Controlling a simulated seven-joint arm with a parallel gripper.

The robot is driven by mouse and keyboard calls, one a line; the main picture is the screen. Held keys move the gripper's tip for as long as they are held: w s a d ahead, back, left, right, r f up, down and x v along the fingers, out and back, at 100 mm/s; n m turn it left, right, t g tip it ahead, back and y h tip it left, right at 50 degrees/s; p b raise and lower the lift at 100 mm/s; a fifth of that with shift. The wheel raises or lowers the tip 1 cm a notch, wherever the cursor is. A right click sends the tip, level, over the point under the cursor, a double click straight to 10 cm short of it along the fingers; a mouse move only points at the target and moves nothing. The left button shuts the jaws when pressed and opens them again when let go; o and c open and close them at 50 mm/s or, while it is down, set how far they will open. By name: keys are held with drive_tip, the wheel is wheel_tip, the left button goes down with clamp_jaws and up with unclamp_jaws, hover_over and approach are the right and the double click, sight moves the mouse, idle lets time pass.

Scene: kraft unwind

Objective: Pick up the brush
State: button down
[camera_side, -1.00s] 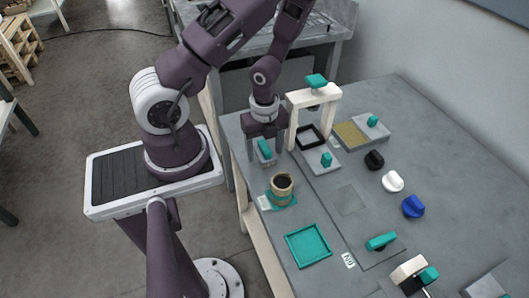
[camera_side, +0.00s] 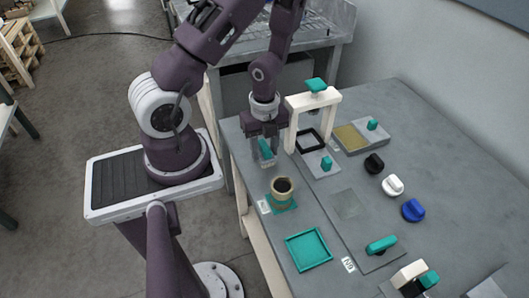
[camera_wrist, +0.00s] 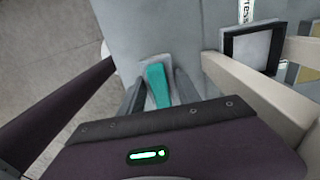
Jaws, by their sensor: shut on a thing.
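The brush (camera_side: 265,147) has a teal handle and stands at the table's left edge in the side view, beside the white arch-shaped frame. My gripper (camera_side: 266,154) points down over it and is shut on the teal handle. In the wrist view the handle (camera_wrist: 158,84) lies between my two grey fingers. A pale piece shows below the handle in the side view. Whether the brush touches the table cannot be told.
The white frame (camera_side: 289,124) with a teal knob stands close on the right of my gripper. A cup (camera_side: 282,198) on a teal base and a teal tray (camera_side: 288,245) are nearer the front. Black (camera_side: 374,163), white (camera_side: 393,186) and blue (camera_side: 413,210) knobs lie right.

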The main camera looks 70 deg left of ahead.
sight(265, 145)
drive_tip(key=shift+w+a+r, duration=0.1)
drive_tip(key=shift+a+r, duration=0.05)
drive_tip(key=shift+r, duration=4)
drive_tip(key=c, duration=1.5)
unclamp_jaws()
drive_tip(key=c, duration=0.5)
drive_tip(key=shift+c, duration=0.2)
